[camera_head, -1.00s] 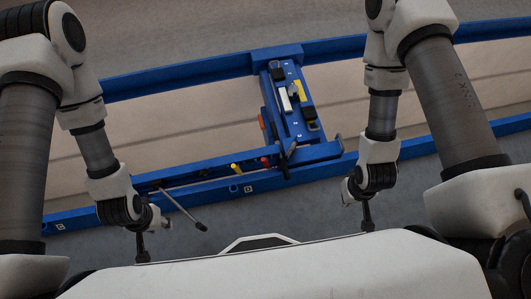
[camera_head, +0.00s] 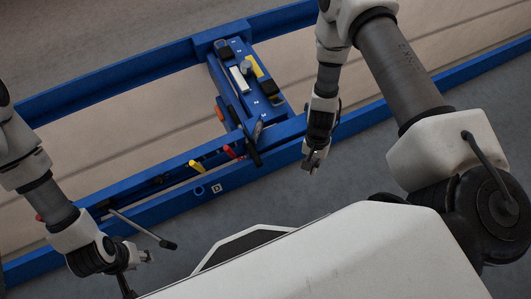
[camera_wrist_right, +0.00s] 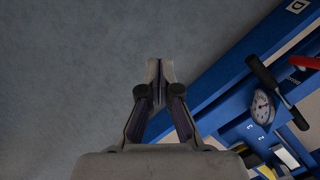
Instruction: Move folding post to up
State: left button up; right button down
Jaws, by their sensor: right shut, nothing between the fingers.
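The blue sliding jack (camera_head: 236,66) spans the blue rails in the head view, carrying black, white and yellow parts. I cannot tell which part is the folding post or whether it is raised. A black handle (camera_head: 254,150) projects from the jack's near end; it shows in the right wrist view (camera_wrist_right: 266,78) beside a round gauge (camera_wrist_right: 262,107). My right gripper (camera_head: 314,160) is right of this end, apart from it. In the wrist view its fingers (camera_wrist_right: 158,76) are together and empty.
The near blue rail (camera_head: 160,208) carries yellow (camera_head: 196,165) and red (camera_head: 230,152) knobs. A grey lever with a black grip (camera_head: 167,244) juts out near my left gripper. Grey floor in front of the rail is clear.

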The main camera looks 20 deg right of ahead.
jog(key=w+f+m+y+b, duration=0.25)
jog(key=w+f+b, duration=0.25)
jog(key=f+b, duration=0.3)
jog(key=w+f+m+y+b, duration=0.25)
jog(key=w+f+b, duration=0.3)
jog(key=f, duration=0.45)
pick_arm(q)
notch_tip(320, 180, down, 24)
jog(key=b, duration=0.6)
jog(key=shift+f+b, duration=0.25)
jog(key=shift+b, duration=0.1)
pick_arm(e)
jog(key=w+f+m+t+y, duration=0.2)
jog(key=w+m, duration=0.1)
jog(key=w, duration=0.4)
jog(key=shift+d+f+t, duration=0.25)
jog(key=shift+f+t, duration=0.05)
jog(key=shift+t, duration=0.1)
jog(key=b+x, duration=0.6)
jog(key=x, duration=0.5)
pick_arm(q)
notch_tip(320, 180, down, 7)
jog(key=w, duration=0.1)
jog(key=shift+b, duration=0.35)
pick_arm(e)
jog(key=r, duration=0.1)
jog(key=a+r, duration=0.1)
jog(key=r, duration=0.2)
jog(key=shift+a+r, duration=0.25)
jog(key=shift+a, duration=0.05)
